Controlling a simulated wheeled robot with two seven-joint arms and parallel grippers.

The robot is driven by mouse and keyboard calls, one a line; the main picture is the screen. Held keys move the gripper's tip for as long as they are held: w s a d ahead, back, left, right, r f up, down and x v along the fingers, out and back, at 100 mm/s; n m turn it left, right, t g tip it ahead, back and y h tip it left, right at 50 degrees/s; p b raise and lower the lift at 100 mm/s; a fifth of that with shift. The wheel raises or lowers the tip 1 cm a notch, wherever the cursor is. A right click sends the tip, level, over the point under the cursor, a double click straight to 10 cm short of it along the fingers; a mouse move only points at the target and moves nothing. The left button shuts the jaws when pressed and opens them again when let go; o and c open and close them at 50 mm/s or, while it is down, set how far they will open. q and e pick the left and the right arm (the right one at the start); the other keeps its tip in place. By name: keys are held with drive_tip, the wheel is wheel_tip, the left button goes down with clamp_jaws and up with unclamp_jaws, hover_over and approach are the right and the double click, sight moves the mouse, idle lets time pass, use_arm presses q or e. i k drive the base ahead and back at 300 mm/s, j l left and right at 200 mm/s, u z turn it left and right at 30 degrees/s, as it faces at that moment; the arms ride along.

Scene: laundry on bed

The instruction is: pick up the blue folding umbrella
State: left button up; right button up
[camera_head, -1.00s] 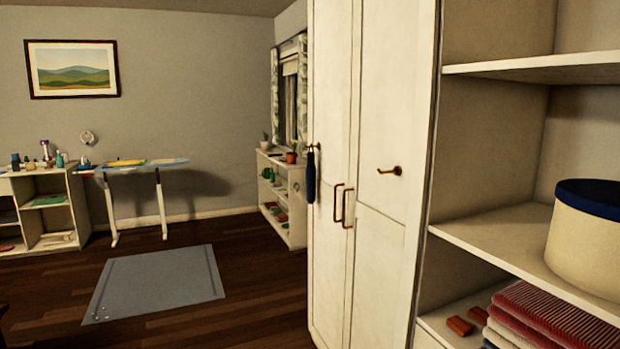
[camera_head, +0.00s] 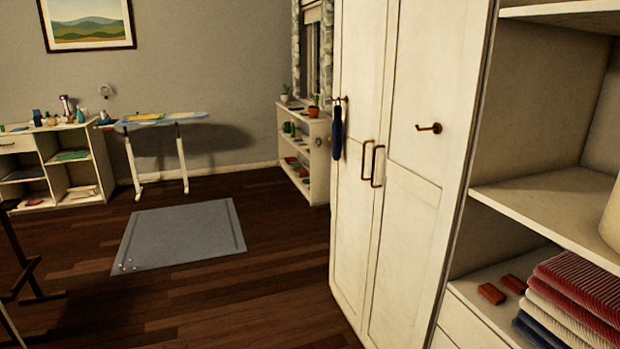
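The blue folding umbrella (camera_head: 338,132) hangs upright from a hook on the left door of the white wardrobe (camera_head: 408,210). It is dark blue, slim and folded. It hangs left of the two brass door handles and a little above them. Neither of my grippers shows in the head view, and nothing is seen touching the umbrella.
An empty brass hook (camera_head: 429,128) is on the right door. Open shelves at right hold folded towels (camera_head: 583,290) and red blocks (camera_head: 492,293). A grey mat (camera_head: 181,234) lies on the open wooden floor. An ironing board (camera_head: 160,119) stands by the back wall.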

sight(337, 124)
drive_tip(key=i+j+u, duration=0.3)
drive_tip(key=i, duration=0.7)
drive_tip(key=i+j+u, duration=0.1)
drive_tip(key=i+u, duration=0.2)
drive_tip(key=i, duration=0.75)
